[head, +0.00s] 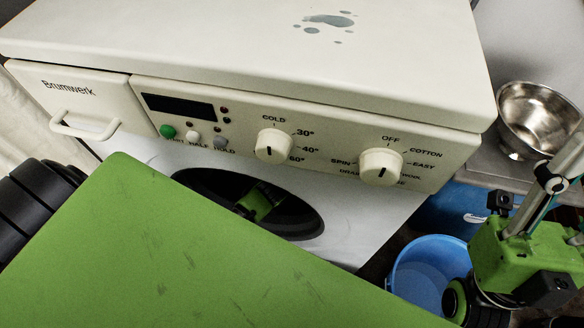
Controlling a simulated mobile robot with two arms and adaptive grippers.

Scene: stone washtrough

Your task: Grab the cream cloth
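I cannot make out the cream cloth for certain. A pale, softly folded surface (22,125) shows at the left edge, but I cannot tell what it is. The washing machine (300,95) has a dark round opening (300,215) in its front. A small green and dark part (262,205) shows inside it, perhaps my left gripper; its fingers cannot be made out. A large green panel, probably mine, covers the lower front and hides part of the opening. My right arm's green end is at the lower right, above a blue tub; its fingertips are not clear.
A blue tub (425,268) stands right of the machine. A steel bowl (538,118) sits on a grey surface at the right. The detergent drawer handle (85,127) and two knobs (274,146) (381,167) stick out. Grey wet spots (330,20) lie on the machine's top.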

